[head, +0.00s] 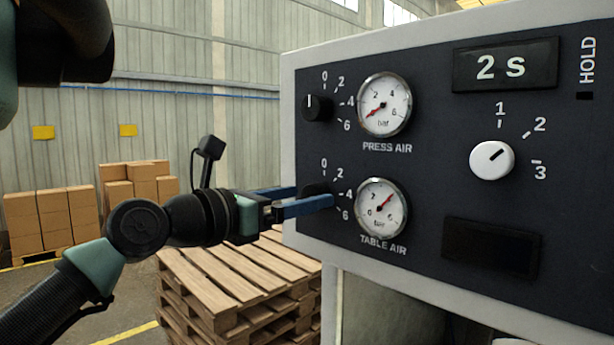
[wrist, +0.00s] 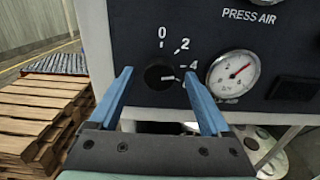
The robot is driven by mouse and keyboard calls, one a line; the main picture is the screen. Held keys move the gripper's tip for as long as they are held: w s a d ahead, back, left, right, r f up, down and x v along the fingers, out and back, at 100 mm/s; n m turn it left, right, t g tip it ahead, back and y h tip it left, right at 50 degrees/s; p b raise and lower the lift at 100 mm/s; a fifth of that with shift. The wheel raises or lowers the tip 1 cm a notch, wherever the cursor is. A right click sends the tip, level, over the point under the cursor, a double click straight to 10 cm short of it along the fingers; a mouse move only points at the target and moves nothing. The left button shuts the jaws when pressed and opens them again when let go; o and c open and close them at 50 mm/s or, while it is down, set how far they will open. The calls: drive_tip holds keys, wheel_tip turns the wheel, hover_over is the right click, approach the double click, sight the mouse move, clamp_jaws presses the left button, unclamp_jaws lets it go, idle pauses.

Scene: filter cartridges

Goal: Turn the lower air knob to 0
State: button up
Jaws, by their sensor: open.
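The lower air knob (wrist: 156,74) is a black round knob on the dark panel, beside the TABLE AIR gauge (head: 381,209). In the wrist view its pale mark points right and slightly down, towards the 4 and 6 side of its scale; the 0 is above it. My gripper (head: 314,197) is open at the panel, with one blue finger on each side of the knob. I cannot tell whether the fingers touch it. In the head view the fingers hide much of the knob. The gauge's red needle points up and right.
The upper knob (head: 317,106) sits above, with its mark at 0, beside the PRESS AIR gauge (head: 384,104). A white HOLD knob (head: 491,160) and a "2 s" display (head: 505,66) are to the right. Wooden pallets (head: 230,290) stand below, left of the panel.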

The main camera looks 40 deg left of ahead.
drive_tip(key=shift+w, duration=0.9)
drive_tip(key=shift+c, duration=0.3)
clamp_jaws()
